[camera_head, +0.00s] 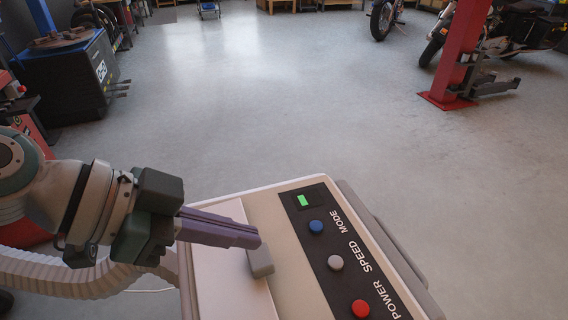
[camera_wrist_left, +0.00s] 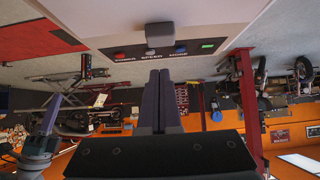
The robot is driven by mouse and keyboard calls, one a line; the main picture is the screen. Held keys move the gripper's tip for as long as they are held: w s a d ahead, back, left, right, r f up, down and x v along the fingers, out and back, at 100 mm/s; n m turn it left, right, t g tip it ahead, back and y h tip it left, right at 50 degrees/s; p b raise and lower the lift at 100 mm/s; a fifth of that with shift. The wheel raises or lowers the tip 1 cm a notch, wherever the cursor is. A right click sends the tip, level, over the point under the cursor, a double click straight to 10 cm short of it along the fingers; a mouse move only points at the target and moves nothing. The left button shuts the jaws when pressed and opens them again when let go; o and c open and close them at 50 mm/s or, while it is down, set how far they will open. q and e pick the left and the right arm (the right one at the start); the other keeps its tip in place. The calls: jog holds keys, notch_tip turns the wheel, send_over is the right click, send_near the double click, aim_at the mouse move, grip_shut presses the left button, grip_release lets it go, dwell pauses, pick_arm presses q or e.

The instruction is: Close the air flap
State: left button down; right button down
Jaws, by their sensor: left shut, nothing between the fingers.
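The air flap is a pale panel (camera_head: 222,262) on top of the cream machine, with a grey block-shaped handle (camera_head: 260,262) at its right edge. The handle also shows at the top of the left wrist view (camera_wrist_left: 159,36). How far the flap stands open I cannot tell. My left gripper (camera_head: 258,238) comes in from the left, shut and empty, its purple fingers over the panel and their tips close to the handle. In the left wrist view the fingers (camera_wrist_left: 160,75) point toward the handle, with a gap seen between.
A black control strip (camera_head: 345,255) with blue, grey and red buttons and a green display lies right of the handle. A dark cabinet (camera_head: 65,80) stands at the far left, a red lift post (camera_head: 460,50) at the far right. The floor (camera_head: 270,110) between is clear.

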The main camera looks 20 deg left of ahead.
aim_at(268, 255)
pick_arm(q)
jog(key=shift+f+b, duration=0.3)
jog(key=shift+f, duration=1.4)
